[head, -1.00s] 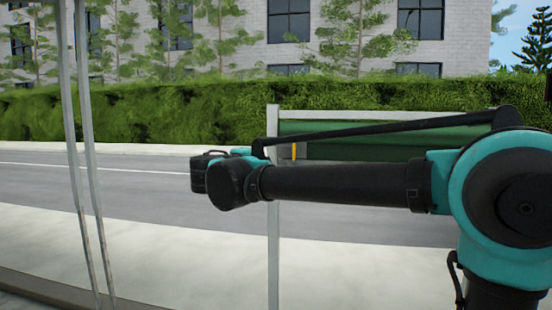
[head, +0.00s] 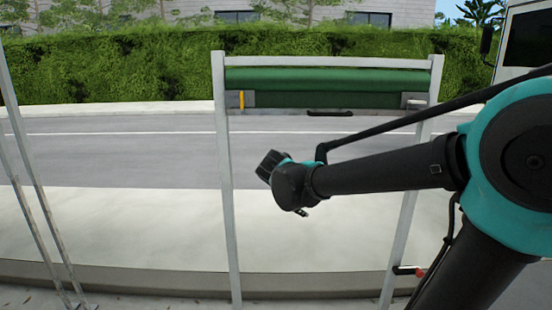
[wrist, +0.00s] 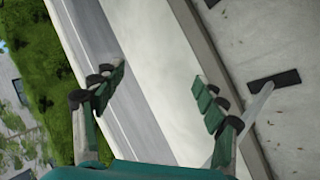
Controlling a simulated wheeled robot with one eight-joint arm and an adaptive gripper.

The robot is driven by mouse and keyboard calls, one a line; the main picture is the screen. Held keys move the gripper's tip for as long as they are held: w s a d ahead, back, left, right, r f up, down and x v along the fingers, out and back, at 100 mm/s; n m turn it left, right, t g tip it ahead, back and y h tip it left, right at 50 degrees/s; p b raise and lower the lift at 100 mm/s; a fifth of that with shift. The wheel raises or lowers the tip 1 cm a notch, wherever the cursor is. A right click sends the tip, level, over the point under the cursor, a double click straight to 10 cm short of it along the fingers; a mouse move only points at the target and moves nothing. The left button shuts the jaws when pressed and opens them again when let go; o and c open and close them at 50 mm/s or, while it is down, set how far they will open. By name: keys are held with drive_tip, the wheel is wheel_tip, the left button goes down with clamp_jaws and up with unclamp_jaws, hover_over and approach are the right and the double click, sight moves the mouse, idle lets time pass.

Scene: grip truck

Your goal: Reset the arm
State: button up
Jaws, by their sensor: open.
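My arm reaches in from the right in the head view, its dark end (head: 290,186) in front of a light metal frame. The fingers cannot be made out clearly there. In the wrist view my gripper (wrist: 160,95) is open, its two green-padded fingers wide apart. Nothing is between the pads; pale pavement and road show behind them.
The metal frame (head: 225,180) has two posts and a green rolled cover (head: 330,78) with a black handle (head: 330,113). A red and black piece (head: 408,270) is low on its right post. Thin poles stand left. Behind are a kerb, road and hedge (head: 150,65).

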drive_tip(key=s+d+f+m+g+y, duration=0.1)
drive_tip(key=s+d+f+m+y, duration=0.2)
drive_tip(key=s+f, duration=0.6)
drive_tip(key=s+d+f+m+g+y, duration=0.2)
drive_tip(key=s+d+f+m+y, duration=0.1)
drive_tip(key=s+f, duration=0.6)
wheel_tip(320, 180, down, 2)
drive_tip(key=shift+d+f+m, duration=0.1)
drive_tip(key=shift+d+m, duration=0.6)
drive_tip(key=shift+d, duration=0.2)
